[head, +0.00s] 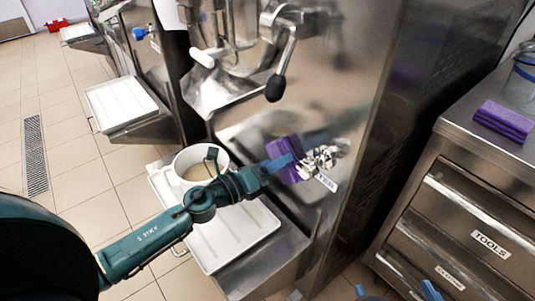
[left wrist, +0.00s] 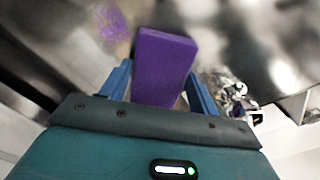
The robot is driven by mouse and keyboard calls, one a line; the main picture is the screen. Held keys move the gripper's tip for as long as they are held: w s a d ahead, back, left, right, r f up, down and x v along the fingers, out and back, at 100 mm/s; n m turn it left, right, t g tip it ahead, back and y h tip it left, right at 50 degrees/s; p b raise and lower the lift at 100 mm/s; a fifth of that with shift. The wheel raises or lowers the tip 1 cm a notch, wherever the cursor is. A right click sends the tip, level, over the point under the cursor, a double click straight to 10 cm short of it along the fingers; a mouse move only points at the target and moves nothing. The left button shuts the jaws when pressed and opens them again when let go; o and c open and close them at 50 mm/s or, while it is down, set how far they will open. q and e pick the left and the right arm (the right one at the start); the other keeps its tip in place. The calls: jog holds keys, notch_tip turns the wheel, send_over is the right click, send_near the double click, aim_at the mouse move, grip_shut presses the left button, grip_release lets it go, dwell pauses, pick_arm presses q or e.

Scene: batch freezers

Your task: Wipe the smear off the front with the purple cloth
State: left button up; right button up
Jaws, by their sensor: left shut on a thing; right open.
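My left gripper (left wrist: 160,85) is shut on a purple cloth (left wrist: 165,62), a thick folded block standing out between its blue fingers. In the head view the same cloth (head: 284,160) is in front of the lower steel front (head: 335,95) of the nearest freezer. I cannot tell whether it touches the steel. A purple patch, seemingly its reflection, shows in the left wrist view. I cannot pick out the smear clearly; the cloth and arm cover part of the front. My right gripper (head: 395,292) shows only as blue fingertips, apart and empty, at the bottom edge.
A shiny metal cluster (head: 322,158) with a white tag is just right of the held cloth. A white tub (head: 181,160) stands on the white tray (head: 232,240) under the arm. A black-knobbed lever (head: 285,70) juts out above. Another purple cloth (head: 505,120) lies on the tool cabinet (head: 465,135).

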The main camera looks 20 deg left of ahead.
aim_at(270, 153)
pick_arm(q)
jog(key=shift+s+d, duration=0.1)
jog(key=shift+d, duration=0.25)
jog(key=shift+a, duration=0.1)
jog(key=shift+w+a+b, duration=0.4)
jog(key=shift+w+a, duration=0.15)
jog(key=shift+a, duration=0.35)
jog(key=shift+w+a, duration=0.4)
jog(key=shift+a, duration=0.3)
jog(key=shift+w+a+b, duration=0.6)
jog(key=shift+a, duration=0.4)
jog(key=shift+w+a+b, duration=0.55)
jog(key=shift+a, duration=0.45)
jog(key=shift+w+a+b, duration=0.6)
jog(key=shift+a, duration=0.4)
